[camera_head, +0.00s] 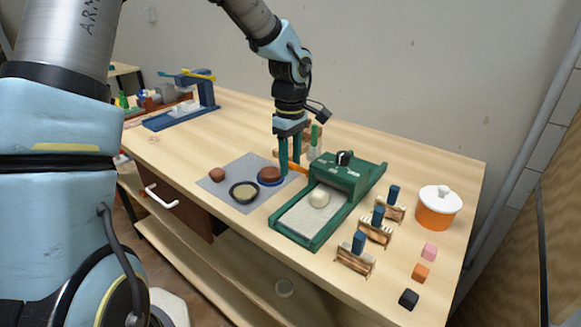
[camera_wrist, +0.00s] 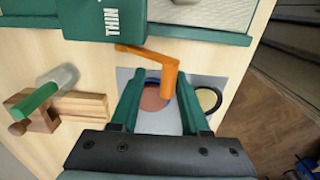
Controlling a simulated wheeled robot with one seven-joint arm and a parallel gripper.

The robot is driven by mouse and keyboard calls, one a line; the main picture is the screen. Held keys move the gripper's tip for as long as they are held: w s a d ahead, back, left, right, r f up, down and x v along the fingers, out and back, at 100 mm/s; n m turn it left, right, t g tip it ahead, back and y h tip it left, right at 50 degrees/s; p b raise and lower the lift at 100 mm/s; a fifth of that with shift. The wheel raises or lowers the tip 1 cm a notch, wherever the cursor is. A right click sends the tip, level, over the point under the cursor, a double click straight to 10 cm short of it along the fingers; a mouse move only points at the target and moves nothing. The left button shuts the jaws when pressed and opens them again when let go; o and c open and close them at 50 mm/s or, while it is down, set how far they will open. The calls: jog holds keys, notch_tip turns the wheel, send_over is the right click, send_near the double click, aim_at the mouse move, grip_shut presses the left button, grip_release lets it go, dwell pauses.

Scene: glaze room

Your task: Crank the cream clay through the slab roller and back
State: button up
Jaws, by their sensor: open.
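The green slab roller (camera_head: 335,172) stands on the bench, with a black knob on its top. My gripper (camera_head: 290,168) is open beside the roller at the crank. In the wrist view its green fingers (camera_wrist: 157,78) stand on either side of the crank's upright grip; I cannot tell whether either touches it.
A grey mat (camera_head: 217,186) holds a terracotta lump (camera_head: 217,174), a dark-rimmed bowl (camera_head: 244,193) and a brown disc (camera_head: 270,173) on blue. Small racks (camera_head: 355,258) and an orange pot (camera_head: 437,210) stand to the right.

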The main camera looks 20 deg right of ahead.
jog(key=shift+w+d+r, duration=0.4)
jog(key=shift+d+r, duration=0.15)
jog(key=shift+d, duration=0.2)
jog(key=shift+w+d+r+p, duration=0.3)
jog(key=shift+w+d+p, duration=0.05)
jog(key=shift+d, duration=0.25)
jog(key=shift+w+d+r+p, duration=0.25)
jog(key=shift+w+d+p, duration=0.05)
jog(key=shift+d, duration=0.25)
jog(key=shift+w+d, duration=0.35)
jog(key=shift+d, duration=0.3)
jog(key=shift+w+d, duration=0.35)
jog(key=shift+d, duration=0.25)
